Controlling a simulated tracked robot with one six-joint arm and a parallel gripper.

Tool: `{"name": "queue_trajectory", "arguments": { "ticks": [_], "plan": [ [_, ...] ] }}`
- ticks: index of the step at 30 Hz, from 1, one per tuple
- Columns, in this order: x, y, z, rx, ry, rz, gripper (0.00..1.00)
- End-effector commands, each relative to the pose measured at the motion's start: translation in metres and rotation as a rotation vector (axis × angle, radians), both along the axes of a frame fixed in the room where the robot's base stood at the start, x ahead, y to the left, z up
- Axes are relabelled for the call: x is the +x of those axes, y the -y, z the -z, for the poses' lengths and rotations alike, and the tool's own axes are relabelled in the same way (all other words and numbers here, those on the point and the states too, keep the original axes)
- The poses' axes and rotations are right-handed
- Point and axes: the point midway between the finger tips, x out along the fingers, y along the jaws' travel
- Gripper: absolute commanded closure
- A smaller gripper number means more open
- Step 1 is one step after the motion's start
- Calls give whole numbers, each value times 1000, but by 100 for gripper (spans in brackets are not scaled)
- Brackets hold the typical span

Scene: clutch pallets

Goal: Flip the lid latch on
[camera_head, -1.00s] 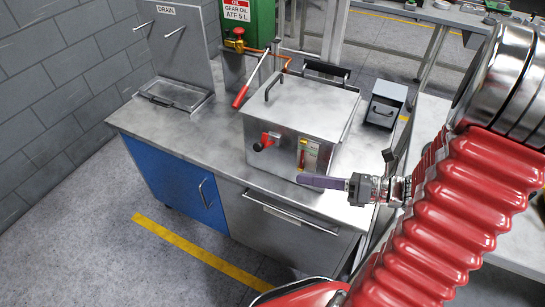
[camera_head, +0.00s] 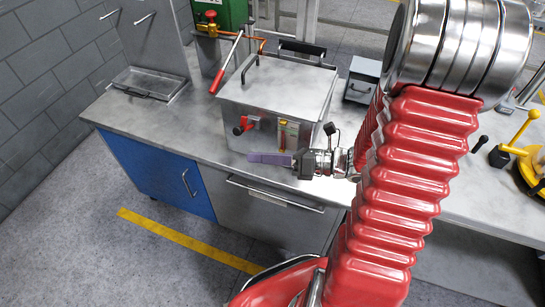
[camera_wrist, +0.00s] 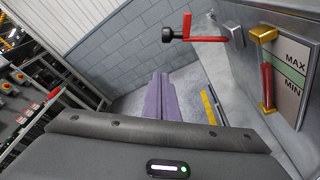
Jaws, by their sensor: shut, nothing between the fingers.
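A steel box with a flat lid (camera_head: 283,85) stands on the bench, its lid down. On its front is a red lever with a black knob (camera_head: 242,126), probably the latch. In the wrist view the lever (camera_wrist: 208,39) points left, out from the steel wall, with its black knob (camera_wrist: 168,35) at the end. My gripper (camera_head: 258,157) is shut and empty, its purple fingers in front of the box, below the lever and apart from it. The fingers also show in the wrist view (camera_wrist: 157,80), below and left of the lever.
A MAX/MIN level gauge (camera_head: 282,136) with brass ends sits right of the lever. A long red-handled lever (camera_head: 229,66) stands at the box's left side. A small grey box (camera_head: 361,80) is to the right.

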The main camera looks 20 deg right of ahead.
Motion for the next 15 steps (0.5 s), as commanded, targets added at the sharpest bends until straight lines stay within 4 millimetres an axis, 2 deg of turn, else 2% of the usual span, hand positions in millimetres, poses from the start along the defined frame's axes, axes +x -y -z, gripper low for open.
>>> {"name": "queue_trajectory", "arguments": {
  "ticks": [5, 9, 15],
  "plan": [
    [11, -16, 3, 1, -1, -3, 100],
    [26, -12, -13, -4, 3, -1, 100],
    [37, -10, -23, -1, 1, 2, 100]
  ]
}}
